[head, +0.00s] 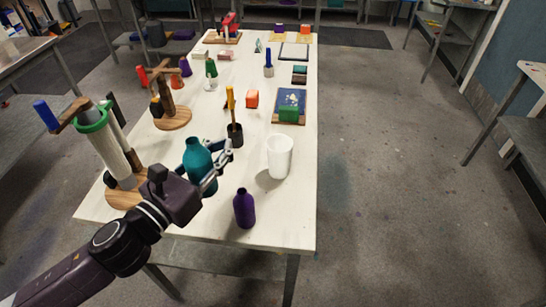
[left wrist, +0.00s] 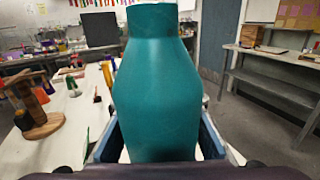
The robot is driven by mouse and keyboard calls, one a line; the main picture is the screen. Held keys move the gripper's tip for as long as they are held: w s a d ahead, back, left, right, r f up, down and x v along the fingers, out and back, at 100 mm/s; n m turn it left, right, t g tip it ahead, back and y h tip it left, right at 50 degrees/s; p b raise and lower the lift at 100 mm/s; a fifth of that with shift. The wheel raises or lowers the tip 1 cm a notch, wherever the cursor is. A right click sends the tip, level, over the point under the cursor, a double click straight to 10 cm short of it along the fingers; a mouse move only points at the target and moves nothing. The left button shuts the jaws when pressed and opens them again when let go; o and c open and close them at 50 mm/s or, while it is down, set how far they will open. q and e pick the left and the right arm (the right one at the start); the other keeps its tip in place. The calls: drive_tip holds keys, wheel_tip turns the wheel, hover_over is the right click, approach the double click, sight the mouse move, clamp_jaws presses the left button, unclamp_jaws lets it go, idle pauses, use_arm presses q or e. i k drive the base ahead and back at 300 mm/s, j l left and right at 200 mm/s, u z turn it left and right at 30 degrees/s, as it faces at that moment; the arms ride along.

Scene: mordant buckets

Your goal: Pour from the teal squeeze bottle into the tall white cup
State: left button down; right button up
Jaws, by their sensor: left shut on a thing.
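The teal squeeze bottle (head: 197,157) is upright over the near part of the white table, left of the tall white cup (head: 279,157). My left gripper (head: 212,172) is shut on the bottle, its fingers around the bottle's body. In the left wrist view the teal bottle (left wrist: 156,85) fills the middle, between the fingers. I cannot tell whether its base touches the table. The white cup stands upright, apart from the bottle; its inside bottom is hidden. My right gripper does not show.
A purple bottle (head: 244,208) stands near the table's front edge. A dark pot (head: 235,135) with a yellow-handled tool stands behind the teal bottle. A wooden stand (head: 128,194) with a white roll is at left.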

sight(279, 148)
drive_tip(key=k+l+z, duration=0.1)
drive_tip(key=k+z, duration=0.25)
drive_tip(key=k+l+z, duration=0.15)
drive_tip(key=z, duration=0.2)
